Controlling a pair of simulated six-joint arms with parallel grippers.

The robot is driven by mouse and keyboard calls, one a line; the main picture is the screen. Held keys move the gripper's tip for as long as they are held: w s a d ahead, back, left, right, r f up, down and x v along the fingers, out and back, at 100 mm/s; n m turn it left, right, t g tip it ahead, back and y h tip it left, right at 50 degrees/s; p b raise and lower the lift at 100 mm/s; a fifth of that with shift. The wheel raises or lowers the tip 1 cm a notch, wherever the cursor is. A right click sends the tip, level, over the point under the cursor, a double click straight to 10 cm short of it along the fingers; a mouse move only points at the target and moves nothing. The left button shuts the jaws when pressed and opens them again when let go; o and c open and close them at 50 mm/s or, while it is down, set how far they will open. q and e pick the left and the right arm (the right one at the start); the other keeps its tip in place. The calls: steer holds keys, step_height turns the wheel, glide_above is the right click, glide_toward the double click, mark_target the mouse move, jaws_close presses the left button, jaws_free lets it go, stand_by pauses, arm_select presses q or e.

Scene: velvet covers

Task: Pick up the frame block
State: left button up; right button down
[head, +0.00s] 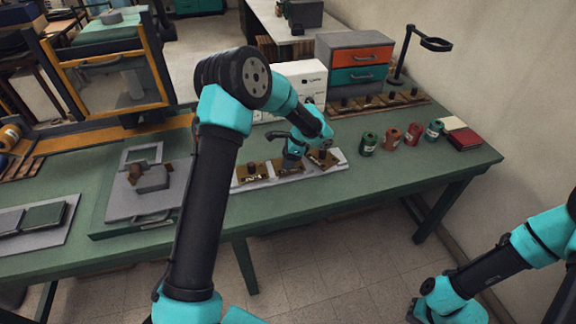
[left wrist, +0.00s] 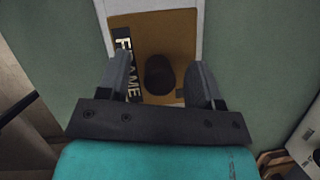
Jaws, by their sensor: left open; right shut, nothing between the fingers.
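The frame block is a tan plate (left wrist: 175,30) with a dark round knob (left wrist: 158,75) and a black label reading FRAME, seen in the left wrist view. It lies on a white strip. My left gripper (left wrist: 160,80) is open, with one finger on each side of the knob; I cannot tell whether they touch it. In the head view my left gripper (head: 292,160) is low over the middle block of the white tray (head: 337,155), and the arm partly hides that area. Only part of my right arm shows at lower right; its gripper is out of view.
A similar block (head: 251,173) lies to the left on the tray and another (head: 323,158) to the right. Several cans (head: 391,138) stand right of it.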

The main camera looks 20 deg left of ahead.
arm_select(q)
steer(key=shift+c, duration=0.2)
jaws_close()
stand_by(0.3)
steer(key=shift+r, duration=0.9)
step_height(320, 180, up, 2)
steer(key=s+d, duration=0.3)
steer(key=s, duration=0.4)
steer(key=s+d+r, duration=0.1)
steer(key=s+d, duration=0.3)
steer(key=s, duration=0.3)
steer(key=shift+s, duration=0.2)
steer(key=shift+r, duration=0.1)
